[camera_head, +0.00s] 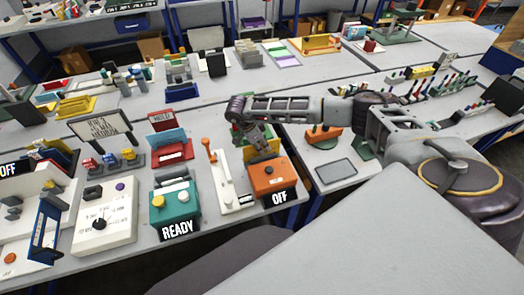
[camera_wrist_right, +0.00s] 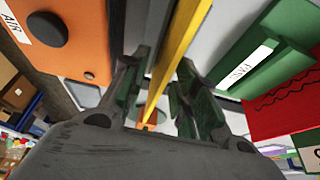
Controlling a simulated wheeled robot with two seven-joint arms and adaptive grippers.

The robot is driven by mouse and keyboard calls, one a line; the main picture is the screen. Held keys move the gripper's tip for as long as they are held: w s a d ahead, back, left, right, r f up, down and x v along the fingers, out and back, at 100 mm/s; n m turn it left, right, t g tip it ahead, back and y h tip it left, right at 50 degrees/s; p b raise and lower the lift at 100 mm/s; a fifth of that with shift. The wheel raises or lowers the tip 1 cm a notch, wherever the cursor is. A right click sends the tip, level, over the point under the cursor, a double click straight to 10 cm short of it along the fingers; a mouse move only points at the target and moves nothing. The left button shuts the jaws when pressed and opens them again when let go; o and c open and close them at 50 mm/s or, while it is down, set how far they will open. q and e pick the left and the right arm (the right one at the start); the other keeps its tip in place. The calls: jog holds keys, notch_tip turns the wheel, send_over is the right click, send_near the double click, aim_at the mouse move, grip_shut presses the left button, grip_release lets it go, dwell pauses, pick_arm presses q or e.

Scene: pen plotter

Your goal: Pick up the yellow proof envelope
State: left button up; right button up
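The yellow proof envelope (camera_wrist_right: 183,48) shows in the right wrist view as a thin upright yellow strip seen edge-on. It runs down between the two fingers of my right gripper (camera_wrist_right: 157,98). The fingers are apart, one on each side of it, and I see no clear contact. In the head view my right gripper (camera_head: 260,143) points down just behind the orange box marked OFF, and a bit of yellow (camera_head: 273,147) shows by its fingertips. The envelope's lower part is mostly hidden. My left gripper is not in view.
The orange box (camera_head: 268,178) stands close to the gripper and shows at left in the right wrist view. A green block (camera_wrist_right: 262,68) with a white label stands at right. A white lever panel (camera_head: 232,190) and a teal READY box (camera_head: 174,203) are to the left.

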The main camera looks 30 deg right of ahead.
grip_shut()
jog(key=shift+r, duration=0.15)
jog(key=shift+r+b, duration=0.7)
jog(key=shift+r, duration=4.2)
